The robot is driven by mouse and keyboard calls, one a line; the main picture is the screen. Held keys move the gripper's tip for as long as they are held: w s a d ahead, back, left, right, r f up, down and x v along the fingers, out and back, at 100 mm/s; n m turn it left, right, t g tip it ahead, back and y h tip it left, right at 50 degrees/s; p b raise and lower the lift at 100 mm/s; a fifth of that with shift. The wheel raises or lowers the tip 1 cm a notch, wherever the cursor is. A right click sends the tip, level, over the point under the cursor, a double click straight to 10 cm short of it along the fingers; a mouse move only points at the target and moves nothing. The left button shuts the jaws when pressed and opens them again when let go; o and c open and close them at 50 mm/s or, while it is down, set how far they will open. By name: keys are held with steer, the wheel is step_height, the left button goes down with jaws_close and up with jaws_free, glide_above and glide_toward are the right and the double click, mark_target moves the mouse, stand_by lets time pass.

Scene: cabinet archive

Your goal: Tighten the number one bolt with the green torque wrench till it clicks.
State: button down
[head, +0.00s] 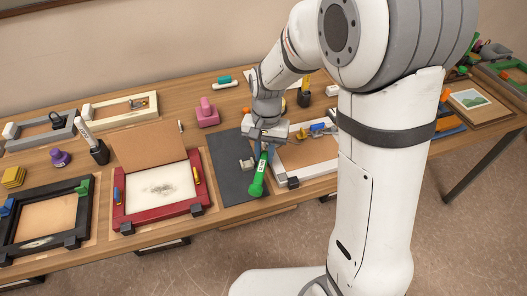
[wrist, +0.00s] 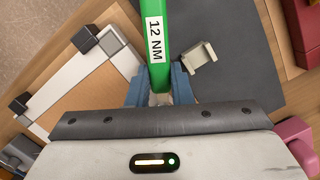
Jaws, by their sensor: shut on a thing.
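The green torque wrench (head: 257,180) hangs from my gripper (head: 267,146) over the dark grey mat in the head view. In the wrist view, the green wrench (wrist: 155,35) carries a white "12 NM" label and passes between the blue fingers of my gripper (wrist: 158,92), which are shut on it. The lower part of the wrench lies over the mat's right edge, beside the white frame (head: 322,176). I cannot tell whether it touches the mat or frame. I cannot make out a bolt marked number one in either view.
A small grey holder (head: 247,163) stands on the mat (head: 232,188), close to the wrench. A red frame (head: 158,213) with a raised brown panel lies left of the mat, and a black frame (head: 42,242) farther left. A pink block (head: 207,113) stands behind.

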steer(key=shift+r+t, duration=0.25)
steer(key=shift+t, duration=0.05)
steer(key=shift+r, duration=0.2)
stand_by(0.4)
steer(key=shift+r+p, duration=0.15)
steer(key=shift+p, duration=0.15)
steer(key=shift+r+p, duration=0.3)
steer(key=shift+r, duration=0.15)
stand_by(0.4)
step_height(320, 180, up, 12)
steer(key=p, duration=0.8)
steer(key=shift+p, duration=0.4)
